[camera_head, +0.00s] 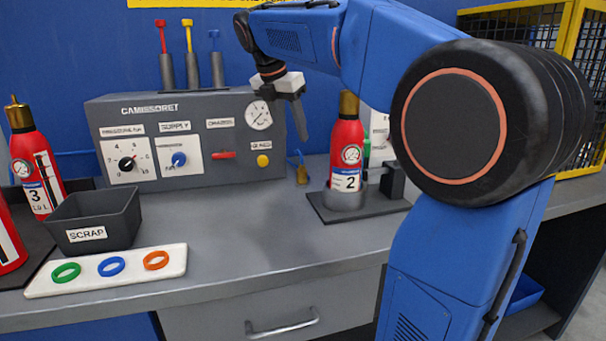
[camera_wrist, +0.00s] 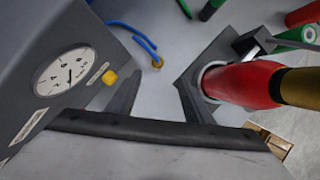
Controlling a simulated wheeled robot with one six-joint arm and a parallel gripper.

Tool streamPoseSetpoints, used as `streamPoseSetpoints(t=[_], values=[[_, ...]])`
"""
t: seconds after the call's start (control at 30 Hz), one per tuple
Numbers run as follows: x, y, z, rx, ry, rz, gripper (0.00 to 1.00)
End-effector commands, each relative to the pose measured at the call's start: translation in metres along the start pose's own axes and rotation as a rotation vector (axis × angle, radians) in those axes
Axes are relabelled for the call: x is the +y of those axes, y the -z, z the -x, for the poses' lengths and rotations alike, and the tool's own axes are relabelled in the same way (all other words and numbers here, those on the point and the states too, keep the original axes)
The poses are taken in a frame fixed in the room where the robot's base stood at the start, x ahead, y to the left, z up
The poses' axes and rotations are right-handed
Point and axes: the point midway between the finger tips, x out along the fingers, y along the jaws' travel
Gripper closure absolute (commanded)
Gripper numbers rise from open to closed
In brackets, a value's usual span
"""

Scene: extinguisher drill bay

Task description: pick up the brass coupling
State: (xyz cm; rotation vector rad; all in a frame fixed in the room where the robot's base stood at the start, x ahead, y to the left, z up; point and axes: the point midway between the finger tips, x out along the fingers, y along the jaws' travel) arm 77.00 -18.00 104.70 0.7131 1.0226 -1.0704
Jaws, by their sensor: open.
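The brass coupling (camera_head: 301,174) appears to be the small brass piece at the end of a blue hose, on the bench between the panel and extinguisher 2. In the wrist view the coupling (camera_wrist: 157,63) is small and lies just beyond the gap between my fingertips.
Red extinguisher 2 (camera_head: 345,150) with a brass top stands upright in a dark holder (camera_head: 375,209), close right of my gripper. The grey control panel (camera_head: 190,140) is close left. A scrap bin (camera_head: 112,215) and a white ring tray (camera_head: 170,262) lie front left. The middle bench is clear.

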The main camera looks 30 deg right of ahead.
Motion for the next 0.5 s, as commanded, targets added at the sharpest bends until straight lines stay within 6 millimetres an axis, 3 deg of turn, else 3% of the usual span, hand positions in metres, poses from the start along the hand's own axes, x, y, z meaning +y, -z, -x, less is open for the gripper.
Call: streamPoseSetpoints(t=[0.3, 0.5], values=[[0.000, 0.001, -0.058, 0.001, 0.002, -0.001, 0.53], [0.000, 0.000, -0.086, 0.001, 0.000, -0.002, 0.53]])
